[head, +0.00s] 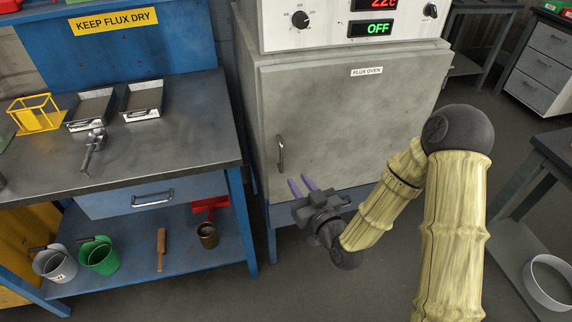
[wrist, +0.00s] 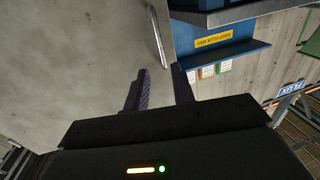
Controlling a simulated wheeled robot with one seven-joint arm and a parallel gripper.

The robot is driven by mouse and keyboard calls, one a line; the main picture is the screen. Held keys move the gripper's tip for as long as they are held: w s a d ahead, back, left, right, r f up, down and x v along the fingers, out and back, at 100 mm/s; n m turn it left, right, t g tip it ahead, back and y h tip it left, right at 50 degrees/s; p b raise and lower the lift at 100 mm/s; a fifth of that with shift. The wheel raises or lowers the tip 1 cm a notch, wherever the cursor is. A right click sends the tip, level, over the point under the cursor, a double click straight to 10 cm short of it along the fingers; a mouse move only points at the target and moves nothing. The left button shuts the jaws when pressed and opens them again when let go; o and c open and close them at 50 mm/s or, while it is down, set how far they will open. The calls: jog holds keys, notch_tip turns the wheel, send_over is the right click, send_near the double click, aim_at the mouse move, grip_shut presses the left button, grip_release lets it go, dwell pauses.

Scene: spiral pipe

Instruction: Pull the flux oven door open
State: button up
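The flux oven door (head: 350,115) is a grey panel labelled FLUX OVEN, and it looks shut. Its dark vertical handle (head: 281,154) is near the door's left edge. My gripper (head: 302,184) is in front of the door's lower left part, below and slightly right of the handle in the head view. Its two purple fingers are apart with nothing between them. In the wrist view the fingers of my gripper (wrist: 158,82) point toward the handle (wrist: 157,36), which is beyond the fingertips and apart from them. The door (wrist: 80,75) fills the left of that view.
A blue workbench (head: 130,140) with metal trays (head: 143,100) and a scoop stands left of the oven. Buckets (head: 99,255) and a brown pot sit on its lower shelf. Another table (head: 540,190) is at the right. The floor in front of the oven is clear.

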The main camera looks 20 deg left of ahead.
aim_at(282, 169)
jog(key=p+x, duration=0.1)
jog(key=x, duration=1)
jog(key=shift+w+a, duration=0.15)
jog(key=shift+w, duration=0.05)
